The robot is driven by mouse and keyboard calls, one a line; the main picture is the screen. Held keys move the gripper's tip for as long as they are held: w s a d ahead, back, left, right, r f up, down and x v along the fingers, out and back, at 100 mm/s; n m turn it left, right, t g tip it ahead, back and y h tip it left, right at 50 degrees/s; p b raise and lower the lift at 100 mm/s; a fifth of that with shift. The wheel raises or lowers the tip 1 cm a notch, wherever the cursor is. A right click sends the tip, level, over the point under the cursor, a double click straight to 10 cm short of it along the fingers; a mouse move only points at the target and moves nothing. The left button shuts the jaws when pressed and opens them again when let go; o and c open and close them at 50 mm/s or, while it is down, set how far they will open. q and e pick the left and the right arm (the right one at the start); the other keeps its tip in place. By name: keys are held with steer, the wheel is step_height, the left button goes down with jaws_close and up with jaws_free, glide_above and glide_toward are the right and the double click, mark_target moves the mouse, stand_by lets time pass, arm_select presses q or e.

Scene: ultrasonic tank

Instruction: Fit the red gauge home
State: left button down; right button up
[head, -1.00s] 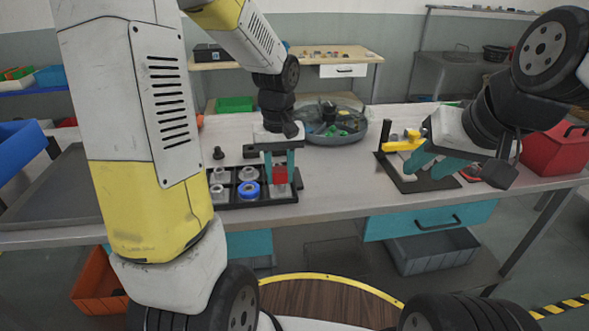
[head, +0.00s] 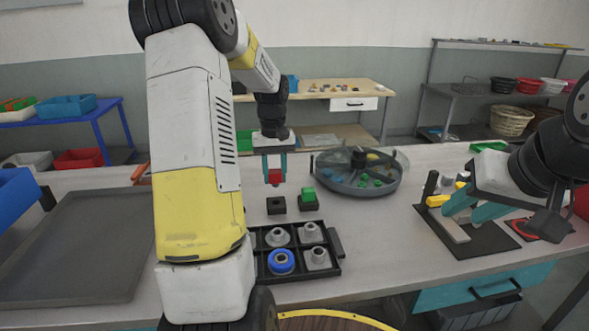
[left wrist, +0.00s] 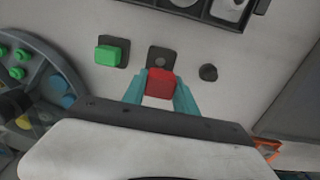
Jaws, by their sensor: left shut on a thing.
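The red gauge (head: 274,177) is a small red block held between the teal fingers of my left gripper (head: 274,166), which is shut on it. In the head view it hangs above the bench, over a dark square block (head: 276,205). In the left wrist view the red gauge (left wrist: 160,84) sits between the fingertips. The dark block (left wrist: 161,56), with a round hole, shows just beyond it, partly hidden. A green gauge (head: 307,195) sits on a similar dark block beside it. My right gripper (head: 478,208) is open and empty over a black fixture plate.
A black tray (head: 338,262) with grey pieces and a blue ring lies in front. A round dish (head: 360,188) with coloured pieces stands right of the blocks. A black knob (left wrist: 208,72) stands near the empty block. A yellow piece (head: 437,200) is on the fixture (head: 490,240).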

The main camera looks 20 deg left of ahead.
arm_select(q)
steer(key=shift+f, duration=2.7)
steer(key=shift+s+f, duration=0.1)
steer(key=shift+f, duration=0.9)
steer(key=c, duration=0.9)
jaws_free()
steer(key=shift+d, duration=0.1)
steer(key=shift+s+a+f, duration=0.1)
steer(key=shift+s+a, duration=0.1)
steer(key=shift+a, duration=0.05)
steer(key=shift+r, duration=0.45)
steer(key=r, duration=0.7)
steer(key=shift+w+d+r, duration=0.2)
steer(key=shift+w+d, duration=0.1)
steer(key=shift+r, duration=0.1)
